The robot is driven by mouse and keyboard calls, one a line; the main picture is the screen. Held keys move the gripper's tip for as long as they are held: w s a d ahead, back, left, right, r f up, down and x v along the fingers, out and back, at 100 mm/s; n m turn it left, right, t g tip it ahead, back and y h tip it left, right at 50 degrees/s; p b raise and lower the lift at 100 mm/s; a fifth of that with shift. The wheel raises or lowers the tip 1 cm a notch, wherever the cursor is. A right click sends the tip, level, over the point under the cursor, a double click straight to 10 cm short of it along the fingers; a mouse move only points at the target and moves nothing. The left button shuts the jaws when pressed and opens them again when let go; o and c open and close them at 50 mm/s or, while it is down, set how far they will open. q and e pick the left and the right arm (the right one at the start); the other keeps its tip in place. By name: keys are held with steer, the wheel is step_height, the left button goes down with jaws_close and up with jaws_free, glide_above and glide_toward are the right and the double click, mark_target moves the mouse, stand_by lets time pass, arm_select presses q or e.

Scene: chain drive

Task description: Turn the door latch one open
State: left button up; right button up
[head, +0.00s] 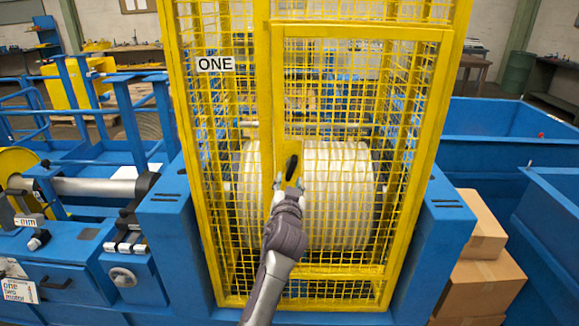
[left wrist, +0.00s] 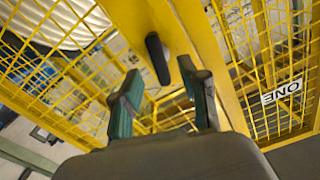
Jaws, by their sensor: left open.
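The door latch is a black elongated handle (head: 291,167) on a yellow plate of the yellow mesh door (head: 362,33). In the head view it stands nearly upright, leaning slightly right at the top. The cage carries a white sign reading ONE (head: 215,64). My left gripper (head: 288,184) is just below the latch. In the left wrist view the black latch handle (left wrist: 157,58) lies just beyond the two parted fingertips of my left gripper (left wrist: 160,84), roughly between them. The gripper is open and empty, and I see no contact. My right gripper is not in view.
A large pale grooved drum (head: 335,190) sits behind the mesh. Blue machinery with a control panel (head: 70,275) stands at the left. Cardboard boxes (head: 480,285) and blue bins (head: 500,120) are at the right. The space in front of the door holds only my arm.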

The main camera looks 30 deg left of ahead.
mark_target(291, 172)
arm_select(q)
steer(key=p+x, duration=0.1)
steer(key=x, duration=0.5)
steer(key=shift+w+d, duration=0.1)
steer(key=shift+d, duration=0.05)
steer(key=shift+w+a, duration=0.25)
steer(key=shift+w, duration=0.1)
steer(key=shift+c, duration=0.9)
steer(key=c, duration=0.6)
jaws_close()
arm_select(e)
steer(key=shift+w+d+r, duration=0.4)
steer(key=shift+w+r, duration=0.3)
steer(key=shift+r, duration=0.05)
